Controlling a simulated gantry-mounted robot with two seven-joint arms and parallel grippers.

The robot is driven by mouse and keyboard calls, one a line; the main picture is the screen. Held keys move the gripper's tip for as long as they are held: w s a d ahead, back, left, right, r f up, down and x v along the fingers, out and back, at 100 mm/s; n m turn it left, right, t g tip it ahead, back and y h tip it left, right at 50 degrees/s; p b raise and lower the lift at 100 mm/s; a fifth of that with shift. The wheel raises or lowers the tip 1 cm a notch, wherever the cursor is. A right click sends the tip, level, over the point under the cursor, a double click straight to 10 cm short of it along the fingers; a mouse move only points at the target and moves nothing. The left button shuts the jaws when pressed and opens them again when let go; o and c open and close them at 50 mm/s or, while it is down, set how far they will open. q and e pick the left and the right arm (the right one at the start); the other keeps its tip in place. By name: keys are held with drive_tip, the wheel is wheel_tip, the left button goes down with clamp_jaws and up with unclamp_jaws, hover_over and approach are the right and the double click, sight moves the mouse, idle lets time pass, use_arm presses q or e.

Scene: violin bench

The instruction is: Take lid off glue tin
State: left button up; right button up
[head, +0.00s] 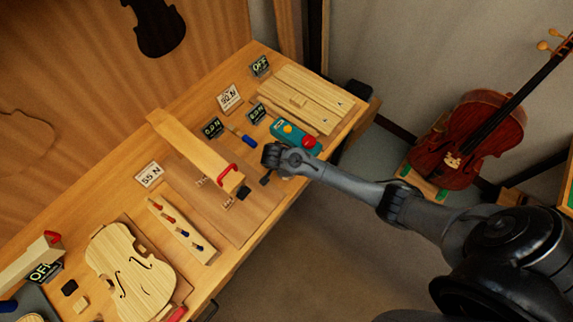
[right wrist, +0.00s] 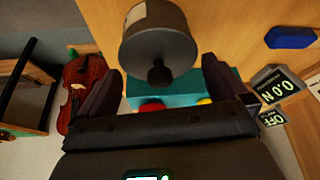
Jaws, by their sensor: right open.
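The glue tin (right wrist: 165,22) shows in the right wrist view as a grey cylinder with a pale label. Its dark grey lid (right wrist: 150,48) is on the tin and has a round black knob (right wrist: 158,74) facing the camera. My right gripper (right wrist: 161,78) is open, with one dark finger on each side of the lid and a visible gap on both sides. In the head view my right gripper (head: 268,165) is over the bench beside the teal box, and I cannot make out the tin there. My left gripper is not in view.
A teal box (head: 288,143) with red and yellow buttons is close by the right gripper. A wooden beam (head: 195,145) with a red clamp lies left of it. Small displays, a slatted wooden box (head: 310,92) and a violin body (head: 125,260) share the bench.

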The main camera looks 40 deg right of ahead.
drive_tip(key=c, duration=0.7)
drive_tip(key=shift+c, duration=0.2)
drive_tip(key=shift+r, duration=0.1)
